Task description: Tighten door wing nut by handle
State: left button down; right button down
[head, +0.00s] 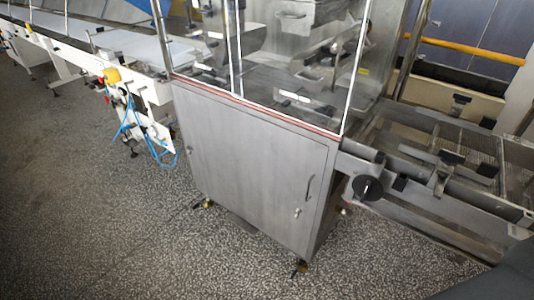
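A grey steel cabinet door (240,170) fills the lower front of the machine in the middle of the head view and looks shut. A slim vertical handle (310,187) is on its right side. A small fitting (297,212) sits below the handle; it is too small to tell whether it is a wing nut or a latch. A round black knob (367,188) is on the frame just right of the cabinet. Neither of my grippers shows in this view.
Clear guard panels (300,65) stand above the cabinet. A mesh conveyor frame (470,145) runs off to the right. A white belt line (130,48) with a yellow-topped part (111,76) and blue hoses (130,120) is at left. The speckled floor (100,230) in front is clear.

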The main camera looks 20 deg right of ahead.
aim_at(298, 211)
jog(key=i+j+z, duration=0.1)
jog(key=z, duration=0.8)
jog(key=i+j+z, duration=0.1)
jog(key=j+z, duration=0.55)
jog(key=j, duration=0.2)
jog(key=i+j+z, duration=0.15)
jog(key=j, duration=0.75)
jog(key=j+z, duration=0.1)
jog(key=j, duration=0.75)
